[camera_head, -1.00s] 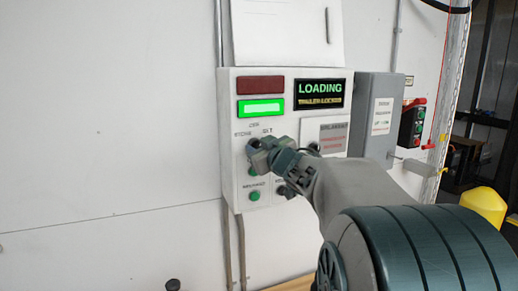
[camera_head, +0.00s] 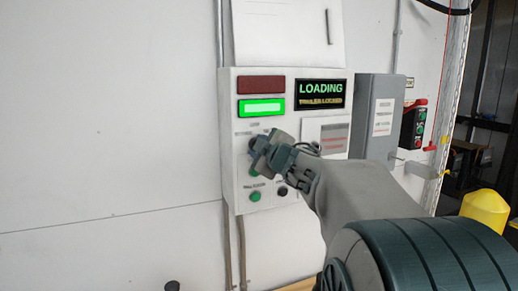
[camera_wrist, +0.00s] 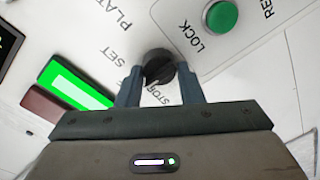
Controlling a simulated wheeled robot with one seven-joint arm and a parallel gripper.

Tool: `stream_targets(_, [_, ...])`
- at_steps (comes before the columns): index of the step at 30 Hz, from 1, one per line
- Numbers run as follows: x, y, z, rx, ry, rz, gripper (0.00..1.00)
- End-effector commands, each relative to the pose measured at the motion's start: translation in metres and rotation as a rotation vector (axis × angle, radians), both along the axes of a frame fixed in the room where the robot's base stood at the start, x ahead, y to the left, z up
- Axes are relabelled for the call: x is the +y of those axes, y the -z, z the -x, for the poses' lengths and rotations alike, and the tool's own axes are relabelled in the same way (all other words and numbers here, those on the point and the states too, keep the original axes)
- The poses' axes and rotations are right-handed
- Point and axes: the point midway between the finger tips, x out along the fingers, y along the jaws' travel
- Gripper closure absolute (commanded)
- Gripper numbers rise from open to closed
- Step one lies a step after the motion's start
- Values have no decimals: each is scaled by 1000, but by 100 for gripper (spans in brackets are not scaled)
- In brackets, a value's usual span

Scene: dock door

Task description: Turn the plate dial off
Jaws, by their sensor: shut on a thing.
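The plate dial (camera_wrist: 158,68) is a black knob on the white control box, with SET, STORE and part of PLATE printed around it in the wrist view. My gripper (camera_wrist: 159,78) has one finger on each side of the knob and is shut on it. In the head view my gripper (camera_head: 262,157) is at the left part of the control box (camera_head: 235,105) and hides the dial. Which label the dial points to is not clear.
A green light (camera_head: 261,108) is lit below a dark red one (camera_head: 261,85). A display (camera_head: 320,94) reads LOADING. A green button (camera_wrist: 221,17) marked LOCK is near the dial. A grey box (camera_head: 378,115) adjoins at right. The wall at left is clear.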

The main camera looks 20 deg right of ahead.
Motion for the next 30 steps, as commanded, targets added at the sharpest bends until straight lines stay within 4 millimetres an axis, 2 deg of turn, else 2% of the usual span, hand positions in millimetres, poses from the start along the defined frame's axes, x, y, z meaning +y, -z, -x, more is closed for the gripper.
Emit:
stream_targets(14, [0, -1, 0, -1, 0, 15, 89])
stream_targets(15, [0, -1, 0, -1, 0, 15, 58])
stream_targets(17, [0, -1, 0, -1, 0, 14, 45])
stream_targets(26, [0, 0, 1, -1, 1, 14, 45])
stream_targets(30, [-1, -2, 11, -2, 0, 14, 45])
